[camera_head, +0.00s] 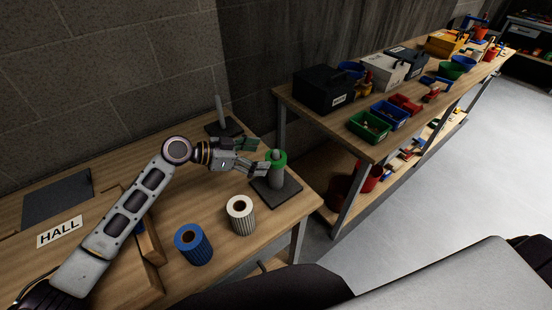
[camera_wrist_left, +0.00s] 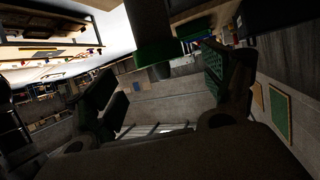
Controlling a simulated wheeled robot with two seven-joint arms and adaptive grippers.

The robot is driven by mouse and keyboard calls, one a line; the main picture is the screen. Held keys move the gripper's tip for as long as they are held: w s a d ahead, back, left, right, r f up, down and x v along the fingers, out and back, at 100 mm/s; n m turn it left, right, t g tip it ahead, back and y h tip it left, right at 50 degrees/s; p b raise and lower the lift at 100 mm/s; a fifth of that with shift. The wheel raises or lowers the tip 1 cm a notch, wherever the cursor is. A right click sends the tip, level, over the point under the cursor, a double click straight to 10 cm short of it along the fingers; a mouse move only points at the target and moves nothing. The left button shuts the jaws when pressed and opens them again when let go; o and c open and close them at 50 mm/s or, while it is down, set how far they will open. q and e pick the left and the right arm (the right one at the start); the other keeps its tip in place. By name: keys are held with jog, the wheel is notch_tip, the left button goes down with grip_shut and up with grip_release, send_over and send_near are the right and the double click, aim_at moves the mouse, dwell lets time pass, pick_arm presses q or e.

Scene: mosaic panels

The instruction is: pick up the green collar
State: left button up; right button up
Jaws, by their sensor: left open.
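The green collar (camera_head: 276,157) sits around the top of a grey upright post (camera_head: 276,180) on a dark square base (camera_head: 290,191), near the table's right end. My left gripper (camera_head: 264,158) is open, coming from the left, with its fingertips right beside the collar. In the wrist view, the collar (camera_wrist_left: 153,50) shows at the top, in the gap between the fingers of my left gripper (camera_wrist_left: 160,78). Whether a finger touches it I cannot tell. My right gripper is not in view.
A white ribbed roll (camera_head: 240,217) and a blue ribbed roll (camera_head: 192,246) stand on the table in front of my left arm. A second post on a dark base (camera_head: 222,122) stands behind. A shelf bench (camera_head: 385,145) with boxes and bins is at right.

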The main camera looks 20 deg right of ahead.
aim_at(272, 157)
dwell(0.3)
pick_arm(q)
jog(key=shift+x, duration=2.75)
jog(key=c, duration=1.1)
